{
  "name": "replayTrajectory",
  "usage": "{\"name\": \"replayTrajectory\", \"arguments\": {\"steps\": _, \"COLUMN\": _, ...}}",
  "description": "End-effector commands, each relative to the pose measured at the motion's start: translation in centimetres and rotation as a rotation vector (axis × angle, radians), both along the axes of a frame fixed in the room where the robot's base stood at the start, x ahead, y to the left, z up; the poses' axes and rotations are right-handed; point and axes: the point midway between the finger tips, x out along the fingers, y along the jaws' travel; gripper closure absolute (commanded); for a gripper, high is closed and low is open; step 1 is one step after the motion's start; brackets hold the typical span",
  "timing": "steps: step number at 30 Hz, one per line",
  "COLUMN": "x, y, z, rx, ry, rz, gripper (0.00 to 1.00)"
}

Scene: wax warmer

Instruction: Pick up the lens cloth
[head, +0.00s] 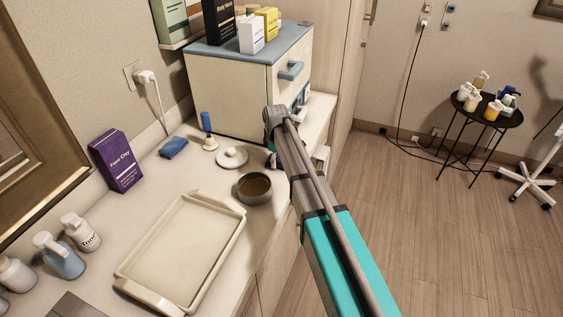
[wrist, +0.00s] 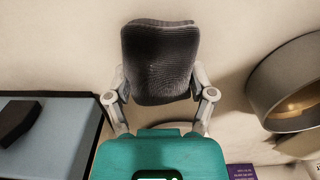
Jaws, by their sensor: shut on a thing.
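My gripper (wrist: 159,85) is shut on a dark grey, fine-ribbed piece that looks like the lens cloth (wrist: 160,52). One finger is on each side of it, and its upper part stands out beyond the fingers. In the head view my arm hides most of the gripper and the cloth. The gripper is beside the metal pot, near the cabinet's front.
The metal pot (head: 255,199) of brown wax stands on the counter, with a white lid (head: 232,157) behind it. A cream tray (head: 239,232), purple box (head: 117,163), blue folded item (head: 173,148) and several bottles are further left. The cabinet (head: 225,92) stands behind.

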Motion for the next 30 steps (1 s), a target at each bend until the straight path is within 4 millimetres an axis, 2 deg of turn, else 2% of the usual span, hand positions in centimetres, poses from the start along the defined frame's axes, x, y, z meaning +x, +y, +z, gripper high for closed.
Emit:
{"name": "replayTrajectory", "arguments": {"steps": 1, "x": 0.0, "y": 0.0, "z": 0.0, "rx": 0.0, "ry": 0.0, "rz": 0.0, "gripper": 0.67}}
{"name": "replayTrajectory", "arguments": {"steps": 2, "x": 0.0, "y": 0.0, "z": 0.0, "rx": 0.0, "ry": 0.0, "rz": 0.0, "gripper": 0.72}}
{"name": "replayTrajectory", "arguments": {"steps": 3, "x": 0.0, "y": 0.0, "z": 0.0, "rx": 0.0, "ry": 0.0, "rz": 0.0, "gripper": 0.73}}
{"name": "replayTrajectory", "arguments": {"steps": 17, "x": 0.0, "y": 0.0, "z": 0.6, "rx": 0.0, "ry": 0.0, "rz": 0.0, "gripper": 0.74}}
{"name": "replayTrajectory", "arguments": {"steps": 28, "x": 0.0, "y": 0.0, "z": 3.5, "rx": 0.0, "ry": 0.0, "rz": -0.001, "gripper": 0.74}}
{"name": "replayTrajectory", "arguments": {"steps": 30, "x": -0.7, "y": 0.0, "z": 4.2, "rx": 0.0, "ry": 0.0, "rz": 0.0, "gripper": 0.74}}
